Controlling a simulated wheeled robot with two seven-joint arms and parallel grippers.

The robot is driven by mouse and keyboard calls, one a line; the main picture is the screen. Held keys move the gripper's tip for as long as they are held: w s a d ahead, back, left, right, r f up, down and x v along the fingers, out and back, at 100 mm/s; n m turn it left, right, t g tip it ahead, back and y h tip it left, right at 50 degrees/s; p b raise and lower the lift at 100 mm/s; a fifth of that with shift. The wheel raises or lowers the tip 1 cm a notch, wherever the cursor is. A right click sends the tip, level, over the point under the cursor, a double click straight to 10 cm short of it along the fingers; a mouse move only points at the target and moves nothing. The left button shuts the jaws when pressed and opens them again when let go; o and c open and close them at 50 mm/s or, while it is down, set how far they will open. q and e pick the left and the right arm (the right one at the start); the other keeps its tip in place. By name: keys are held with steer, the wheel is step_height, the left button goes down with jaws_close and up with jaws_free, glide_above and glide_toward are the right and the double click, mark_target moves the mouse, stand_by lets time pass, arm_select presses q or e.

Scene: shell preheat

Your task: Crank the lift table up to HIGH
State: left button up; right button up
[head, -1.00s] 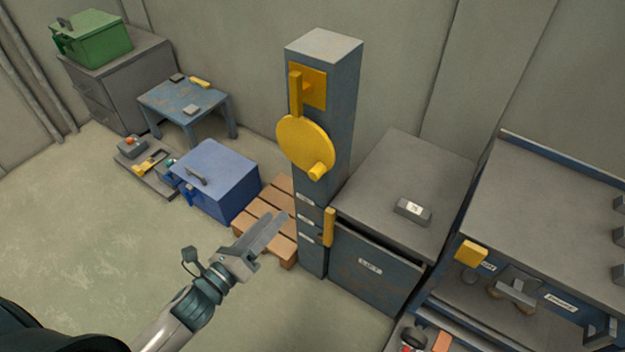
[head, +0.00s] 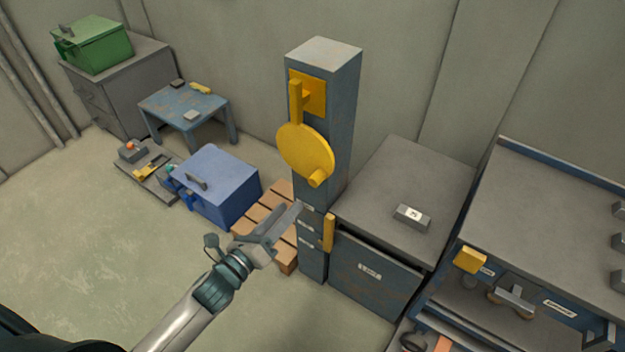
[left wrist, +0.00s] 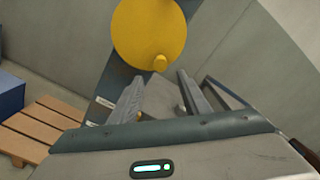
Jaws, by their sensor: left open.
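A blue-grey column (head: 343,130) carries a yellow crank disc (head: 306,150) with a short knob (head: 317,178) at its lower right. A yellow lever on a square plate (head: 308,92) sits above the disc. Grey-topped lift table (head: 385,190) stands right of the column, with a yellow pointer (head: 328,232) beside small labels on the column, too small to read. My left gripper (head: 283,225) is open and empty, below and left of the knob. In the left wrist view, the knob (left wrist: 160,63) shows just beyond and between the fingertips (left wrist: 160,90). My right gripper is not in view.
A wooden pallet (head: 265,210) and a blue box (head: 222,175) stand left of the column. A small grey block (head: 412,217) lies on the lift table. A workbench (head: 560,210) stands at right. Open floor lies at left.

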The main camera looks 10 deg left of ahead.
mark_target(312, 182)
arm_select(q)
steer(key=p+x, duration=0.1)
steer(key=x, duration=0.9)
steer(key=shift+w+d, duration=0.15)
steer(key=shift+w, duration=0.2)
steer(key=shift+w+d, duration=0.15)
steer(key=shift+w, duration=0.3)
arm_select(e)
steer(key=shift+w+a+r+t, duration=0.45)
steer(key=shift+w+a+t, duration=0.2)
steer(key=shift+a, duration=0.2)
arm_select(q)
steer(key=c, duration=1)
jaws_close()
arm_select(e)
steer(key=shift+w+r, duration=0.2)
